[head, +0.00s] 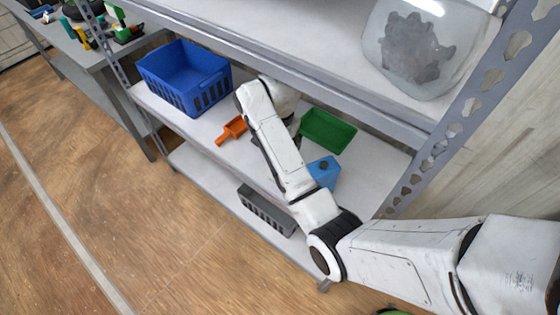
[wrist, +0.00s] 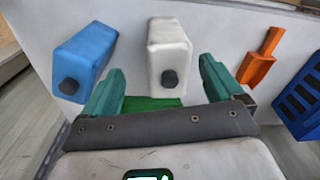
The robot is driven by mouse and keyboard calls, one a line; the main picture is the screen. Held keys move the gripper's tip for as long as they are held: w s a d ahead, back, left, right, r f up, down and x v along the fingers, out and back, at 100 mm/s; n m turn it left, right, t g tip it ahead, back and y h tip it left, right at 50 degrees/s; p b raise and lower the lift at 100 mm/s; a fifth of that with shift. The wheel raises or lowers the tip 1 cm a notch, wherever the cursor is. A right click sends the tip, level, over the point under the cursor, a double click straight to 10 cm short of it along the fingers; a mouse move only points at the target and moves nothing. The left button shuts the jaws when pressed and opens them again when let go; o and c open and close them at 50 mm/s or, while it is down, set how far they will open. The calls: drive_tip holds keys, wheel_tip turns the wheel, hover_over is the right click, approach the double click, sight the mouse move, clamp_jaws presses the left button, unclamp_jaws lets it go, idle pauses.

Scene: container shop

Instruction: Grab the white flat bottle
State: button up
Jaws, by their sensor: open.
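The white flat bottle (wrist: 168,50) shows in the wrist view, with a dark round cap (wrist: 170,79) facing my gripper. My gripper (wrist: 158,85) is open, with one green finger to the left of the bottle's capped end and the other to the right. The fingers do not appear to touch the bottle, and nothing is held. In the head view my arm covers the spot where the bottle stands, so the bottle and the fingers are hidden there.
On the same shelf stand a blue container (head: 324,172), a green tray (head: 327,131), an orange scoop (head: 231,130) and a blue basket (head: 186,78). A grey crate (head: 266,210) is on the lower shelf. A clear container (head: 418,45) stands on the shelf above.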

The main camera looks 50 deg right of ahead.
drive_tip(key=shift+w+d+r+m, duration=0.65)
drive_tip(key=shift+w+d+m, duration=0.05)
drive_tip(key=shift+w+m, duration=0.1)
drive_tip(key=shift+d+f, duration=0.1)
drive_tip(key=shift+f, duration=0.05)
wheel_tip(320, 180, down, 5)
drive_tip(key=shift+w, duration=0.1)
drive_tip(key=f, duration=0.5)
drive_tip(key=shift+d+f+p, duration=0.2)
drive_tip(key=shift+d+p, duration=0.15)
drive_tip(key=shift+p, duration=0.05)
drive_tip(key=c, duration=1.4)
drive_tip(key=shift+r, duration=0.1)
